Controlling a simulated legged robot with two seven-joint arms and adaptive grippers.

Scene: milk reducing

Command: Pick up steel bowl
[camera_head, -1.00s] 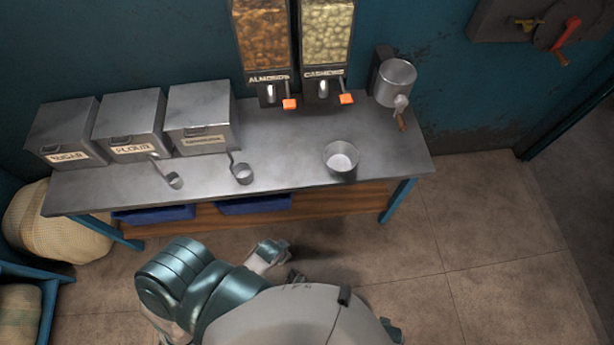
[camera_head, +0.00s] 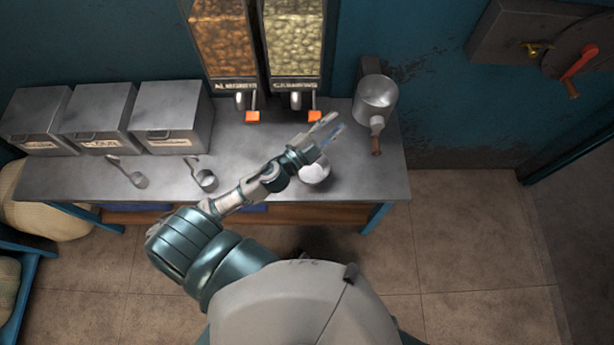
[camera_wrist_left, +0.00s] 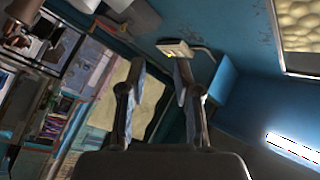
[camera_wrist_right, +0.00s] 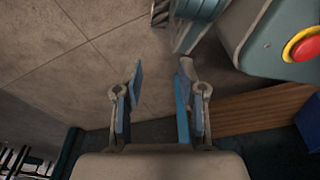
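The steel bowl (camera_head: 316,173) stands on the metal table (camera_head: 365,187), right of the middle. My left forearm and wrist hide part of it in the head view. My left gripper (camera_head: 331,130) is above the table at the bowl, reaching past it toward the wall; whether it touches the bowl cannot be told. In the left wrist view my left gripper (camera_wrist_left: 158,78) has its fingers apart with nothing between them. In the right wrist view my right gripper (camera_wrist_right: 160,80) is open and empty, pointing at the tiled floor. It does not show in the head view.
Two dispensers (camera_head: 292,45) and a wall-mounted steel grinder (camera_head: 375,98) stand behind the bowl. Two small scoops (camera_head: 206,180) and several lidded steel bins (camera_head: 170,115) are on the left. The table's right end is bare.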

